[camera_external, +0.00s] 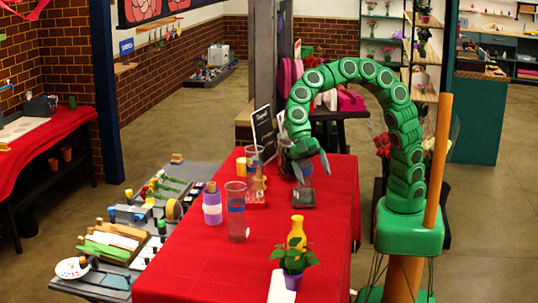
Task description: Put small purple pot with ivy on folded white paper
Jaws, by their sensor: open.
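The small purple pot with ivy (292,281) stands upright near the front end of the red-covered table. Its green leaves spread over the rim and hide part of what lies below. The folded white paper (279,290) shows at the pot's left and below it. The pot's base overlaps the paper in this view and looks to be on it, though the contact edge is not fully clear. My gripper (312,168) is open and empty, above the far part of the table, well away from the pot.
A yellow vase (297,232) stands just behind the ivy. A clear glass cylinder (236,222) and a purple-banded bottle (212,204) stand to the left. A dark device (302,197) sits under my gripper. The table's right side is clear.

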